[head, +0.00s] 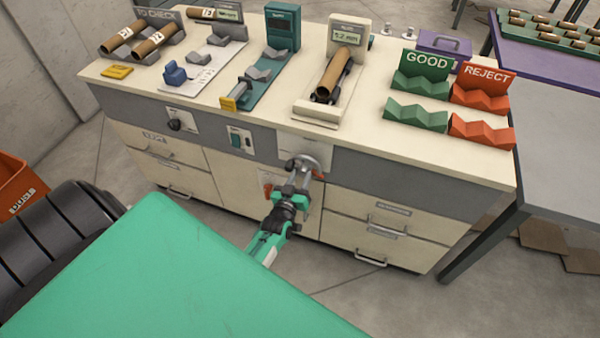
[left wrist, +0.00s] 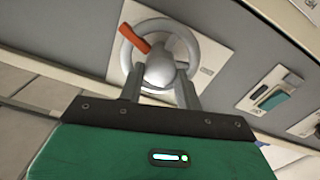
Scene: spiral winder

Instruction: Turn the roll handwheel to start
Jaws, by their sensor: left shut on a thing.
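The roll handwheel (head: 318,162) is a grey metal wheel on a pale plate on the front of the bench, below the worktop. In the left wrist view the handwheel (left wrist: 190,47) shows its round rim, a domed hub and an orange spoke or pointer toward the upper left. My left gripper (head: 300,175) reaches it from below and is shut on it. In the left wrist view its two fingers (left wrist: 160,84) lie at the lower part of the wheel, either side of the hub. The exact contact is partly hidden. My right gripper is not in view.
A dark knob (head: 175,125) and a green switch (head: 240,141) sit left of the wheel. Drawer handles (head: 370,260) stick out on the right. Above, a brown tube (head: 335,72) rests on a stand with a display. Green GOOD (head: 418,116) and orange REJECT (head: 482,131) racks stand right.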

